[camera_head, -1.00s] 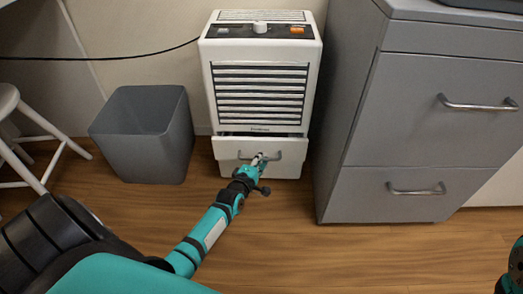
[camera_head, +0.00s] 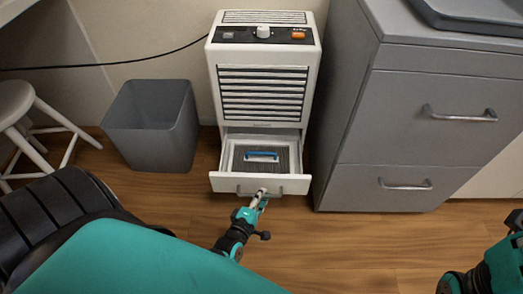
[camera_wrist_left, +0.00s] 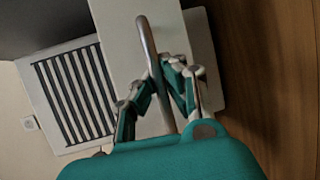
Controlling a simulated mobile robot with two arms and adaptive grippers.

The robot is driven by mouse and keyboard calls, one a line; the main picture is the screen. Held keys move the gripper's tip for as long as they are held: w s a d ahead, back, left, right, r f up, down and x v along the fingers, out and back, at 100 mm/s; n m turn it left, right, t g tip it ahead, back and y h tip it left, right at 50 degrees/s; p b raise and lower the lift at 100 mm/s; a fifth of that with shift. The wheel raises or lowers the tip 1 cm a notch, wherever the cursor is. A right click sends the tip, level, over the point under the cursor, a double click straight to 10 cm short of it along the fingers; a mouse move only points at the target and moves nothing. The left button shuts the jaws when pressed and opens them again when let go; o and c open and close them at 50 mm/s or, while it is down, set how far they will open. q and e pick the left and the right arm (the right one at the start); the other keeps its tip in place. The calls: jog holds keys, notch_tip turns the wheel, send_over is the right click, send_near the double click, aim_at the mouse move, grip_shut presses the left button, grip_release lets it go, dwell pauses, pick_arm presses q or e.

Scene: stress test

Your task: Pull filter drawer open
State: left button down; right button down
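The filter drawer (camera_head: 228,183) at the bottom of the white appliance (camera_head: 262,80) stands out from the body. Inside it lies a dark grey ribbed panel with a blue bar-shaped piece (camera_head: 261,156). My left gripper (camera_head: 261,194) is at the drawer's front, on its metal handle (camera_head: 294,190). In the left wrist view the handle bar (camera_wrist_left: 147,45) passes between the fingers (camera_wrist_left: 160,95), which are shut on it. My right arm shows only in part at the lower right edge, and its fingers cannot be made out.
A grey bin (camera_head: 152,128) stands left of the appliance, and a white stool (camera_head: 22,118) further left. A grey cabinet (camera_head: 400,130) with two handled drawers stands close on the right. The wooden floor (camera_head: 340,240) in front of the drawer is clear apart from my arm.

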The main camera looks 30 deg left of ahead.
pick_arm(q)
jog(key=shift+r, duration=0.1)
jog(key=c, duration=1.4)
grip_release()
